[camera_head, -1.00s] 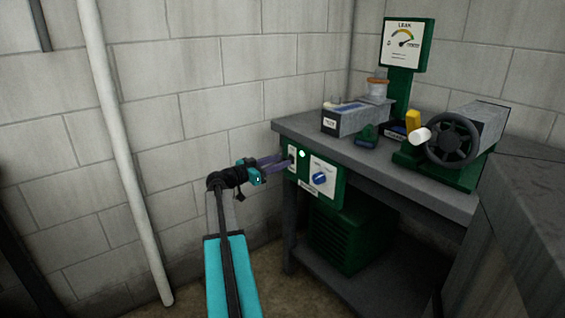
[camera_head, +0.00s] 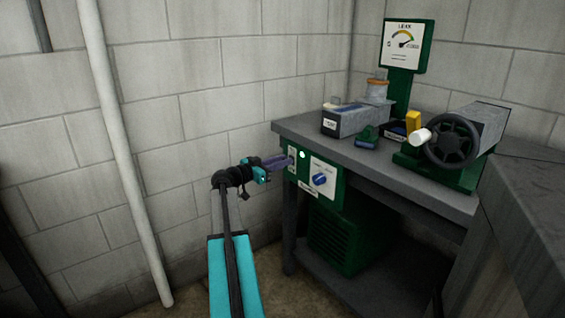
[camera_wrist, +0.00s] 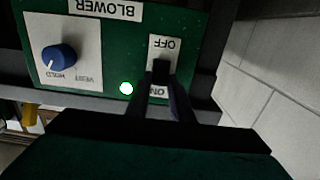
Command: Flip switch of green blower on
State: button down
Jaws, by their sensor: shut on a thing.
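The green blower control panel (camera_head: 333,193) hangs under the front left of the bench; in the wrist view it appears upside down, with the word BLOWER at the top. Its black switch (camera_wrist: 161,68) sits on a white plate (camera_wrist: 154,43) marked OFF and ON. My gripper (camera_wrist: 166,88) is shut on the switch lever, its dark fingers reaching over the ON side. In the head view my gripper (camera_head: 289,161) meets the panel's left end. The fingers partly hide the lever, so its exact tilt is unclear. A small round lamp (camera_wrist: 126,88) beside the switch glows bright.
A blue knob (camera_wrist: 59,57) marked HOLD and VENT is on the same panel. The grey bench (camera_head: 420,185) carries a leak gauge (camera_head: 404,47), a handwheel unit (camera_head: 453,141) and a yellow block (camera_head: 413,121). A white pipe (camera_head: 125,155) stands left. Open floor lies between.

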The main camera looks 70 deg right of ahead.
jog(key=shift+s+r+t+y+p, duration=0.15)
jog(key=shift+r+t+y+p, duration=0.15)
jog(key=shift+y+p, duration=0.2)
jog(key=c, duration=1.6)
grip_release()
jog(key=shift+o, duration=0.2)
jog(key=p+v, duration=0.1)
jog(key=v, duration=1.3)
